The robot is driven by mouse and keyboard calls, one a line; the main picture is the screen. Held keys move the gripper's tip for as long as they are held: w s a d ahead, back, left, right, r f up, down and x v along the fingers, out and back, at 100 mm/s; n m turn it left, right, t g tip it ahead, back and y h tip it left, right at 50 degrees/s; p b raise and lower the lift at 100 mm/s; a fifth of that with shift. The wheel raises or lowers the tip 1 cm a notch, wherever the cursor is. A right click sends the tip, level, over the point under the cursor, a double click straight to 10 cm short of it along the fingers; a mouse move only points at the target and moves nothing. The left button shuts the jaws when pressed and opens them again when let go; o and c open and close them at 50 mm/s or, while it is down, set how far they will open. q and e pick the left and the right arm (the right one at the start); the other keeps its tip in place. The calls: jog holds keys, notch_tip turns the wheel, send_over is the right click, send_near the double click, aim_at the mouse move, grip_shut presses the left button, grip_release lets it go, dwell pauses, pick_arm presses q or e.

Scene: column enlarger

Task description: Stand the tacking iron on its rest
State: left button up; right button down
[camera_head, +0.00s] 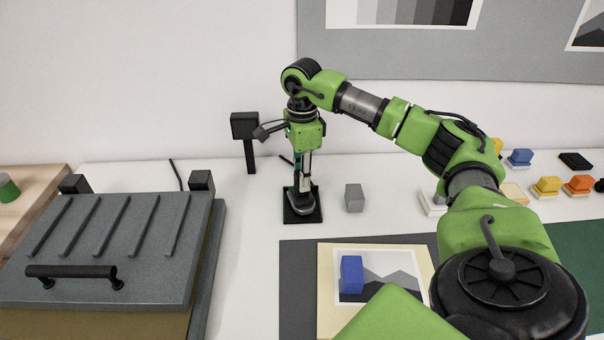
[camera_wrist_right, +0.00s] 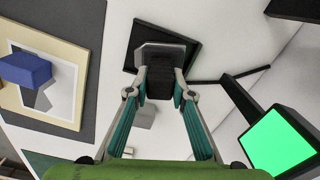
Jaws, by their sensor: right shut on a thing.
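The tacking iron (camera_head: 299,204) has a dark grip and a grey foot. It is upright over a dark square plate (camera_head: 317,215), which looks like its rest. My right gripper (camera_head: 303,186) comes down from above and is shut on the iron's grip. In the right wrist view the gripper (camera_wrist_right: 163,80) has one finger on each side of the black grip, with the iron's grey foot (camera_wrist_right: 161,49) beyond, over the dark plate (camera_wrist_right: 189,33). I cannot tell whether the foot touches the plate. My left gripper is not in view.
A dark box on a post (camera_head: 244,126) stands behind left; its green screen (camera_wrist_right: 280,142) shows in the wrist view. A grey block (camera_head: 354,198) is close on the right. A press (camera_head: 100,240) fills the left. A blue block (camera_head: 351,274) sits on a print in front.

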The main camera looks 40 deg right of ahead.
jog(key=shift+f, duration=0.3)
dwell(0.4)
jog(key=c, duration=1.7)
grip_release()
jog(key=shift+r, duration=0.15)
jog(key=shift+r+p, duration=3.05)
jog(key=shift+r, duration=0.85)
notch_tip(320, 180, up, 12)
